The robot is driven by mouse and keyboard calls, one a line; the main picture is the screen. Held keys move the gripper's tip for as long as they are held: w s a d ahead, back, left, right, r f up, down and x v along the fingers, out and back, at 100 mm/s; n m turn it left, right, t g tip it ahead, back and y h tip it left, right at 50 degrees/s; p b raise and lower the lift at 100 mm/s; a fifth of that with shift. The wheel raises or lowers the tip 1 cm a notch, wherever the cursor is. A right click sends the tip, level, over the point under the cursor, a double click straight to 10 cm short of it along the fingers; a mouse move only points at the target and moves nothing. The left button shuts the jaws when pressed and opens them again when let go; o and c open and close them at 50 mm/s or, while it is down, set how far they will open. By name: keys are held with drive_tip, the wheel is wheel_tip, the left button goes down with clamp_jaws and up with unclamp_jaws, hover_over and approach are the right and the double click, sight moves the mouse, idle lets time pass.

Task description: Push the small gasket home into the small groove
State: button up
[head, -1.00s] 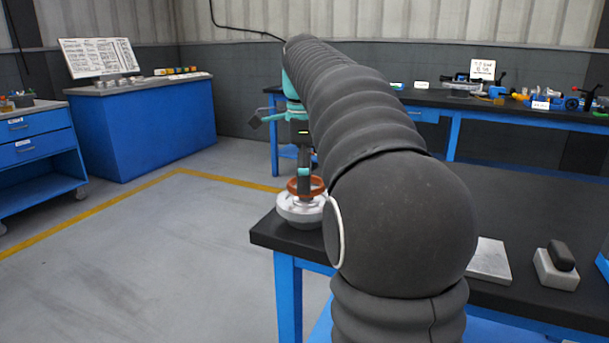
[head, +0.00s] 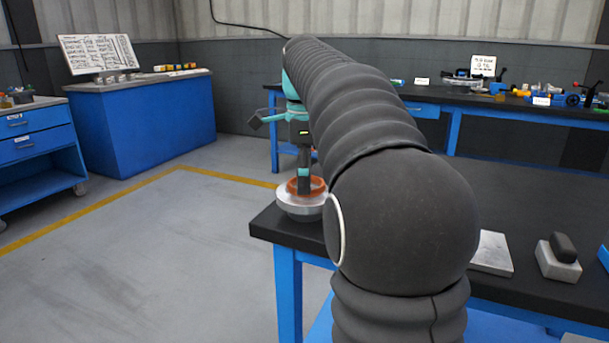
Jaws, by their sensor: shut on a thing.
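The small gasket is an orange-brown ring (head: 316,184) at the top of the silver flanged shell (head: 299,208), near the left end of the black bench. My gripper (head: 304,187) points down at the ring's near side and is shut on it. The ring looks about level and sits low against the shell's top. My arm hides the right part of the shell. The small groove is not visible, so I cannot tell whether the ring is seated in it.
The black bench (head: 400,265) has its left edge close to the shell. A pale flat plate (head: 492,253) and a dark block on a light block (head: 558,262) lie to the right. Another bench (head: 440,98) with small items stands behind. The floor at left is clear.

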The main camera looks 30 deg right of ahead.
drive_tip(key=shift+f+b, duration=0.3)
drive_tip(key=shift+f, duration=0.15)
drive_tip(key=o, duration=1.2)
drive_tip(key=shift+r, duration=3.75)
